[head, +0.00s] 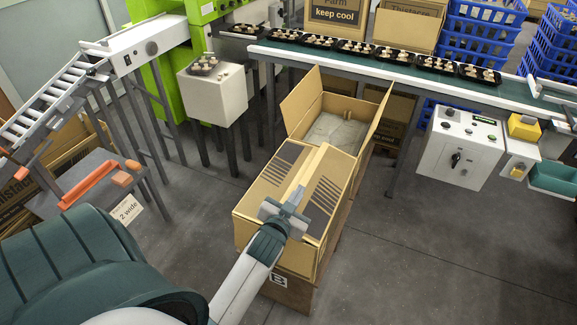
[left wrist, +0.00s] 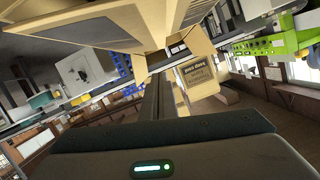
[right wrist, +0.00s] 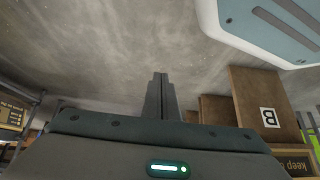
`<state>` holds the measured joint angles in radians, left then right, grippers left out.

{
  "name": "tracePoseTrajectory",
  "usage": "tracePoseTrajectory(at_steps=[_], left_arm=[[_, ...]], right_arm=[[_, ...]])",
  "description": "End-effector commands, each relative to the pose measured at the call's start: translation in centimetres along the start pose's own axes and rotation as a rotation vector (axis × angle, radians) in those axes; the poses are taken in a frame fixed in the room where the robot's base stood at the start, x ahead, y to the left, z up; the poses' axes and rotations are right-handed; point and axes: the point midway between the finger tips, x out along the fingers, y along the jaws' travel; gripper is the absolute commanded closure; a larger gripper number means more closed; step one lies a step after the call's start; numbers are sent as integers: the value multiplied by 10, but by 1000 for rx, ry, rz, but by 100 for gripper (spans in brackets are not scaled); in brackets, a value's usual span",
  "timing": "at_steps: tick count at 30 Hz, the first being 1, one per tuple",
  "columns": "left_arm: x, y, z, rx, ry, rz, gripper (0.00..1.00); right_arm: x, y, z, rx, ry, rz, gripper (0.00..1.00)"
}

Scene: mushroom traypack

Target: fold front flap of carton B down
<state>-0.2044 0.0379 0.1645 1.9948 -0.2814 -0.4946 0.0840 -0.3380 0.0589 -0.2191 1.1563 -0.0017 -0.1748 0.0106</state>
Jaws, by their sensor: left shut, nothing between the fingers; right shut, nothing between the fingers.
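Carton B (head: 264,190) is a tan box in the middle of the head view, on a brown stand with a white "B" label (head: 278,280). Its near top has tan panels with dark stripes, and a dark strip shows near its front edge. My left gripper (head: 297,195) is over this top, shut and empty; I cannot tell whether it touches. In the left wrist view its fingers (left wrist: 156,95) are together, with tan cardboard panels (left wrist: 95,22) close above. My right gripper (right wrist: 160,92) is shut and empty, with concrete floor beyond it. The front flap's exact angle is unclear.
Behind, an open carton section with raised flaps (head: 301,101) holds a grey liner. A conveyor (head: 345,59) with several mushroom trays crosses behind. A control box (head: 460,148) stands right, a small table (head: 95,205) left. The floor right of the stand is clear.

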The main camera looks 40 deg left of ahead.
Motion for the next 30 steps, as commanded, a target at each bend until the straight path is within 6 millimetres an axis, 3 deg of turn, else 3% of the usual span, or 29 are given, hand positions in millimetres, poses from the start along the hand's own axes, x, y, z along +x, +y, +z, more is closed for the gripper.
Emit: tracePoseTrajectory(at_steps=[9, 17, 23, 30], left_arm=[[-3, 6, -2, -1, 4, 7, 100], [1, 5, -2, 0, 3, 7, 100], [18, 5, -3, -1, 3, 6, 100], [55, 5, -4, 0, 4, 6, 100]], right_arm=[[-10, 1, 31, -3, -39, 0, 100], [-9, 3, 25, -5, -31, 2, 100], [-8, 2, 14, -4, -11, 1, 100], [-8, -2, 11, -4, 8, -3, 100]])
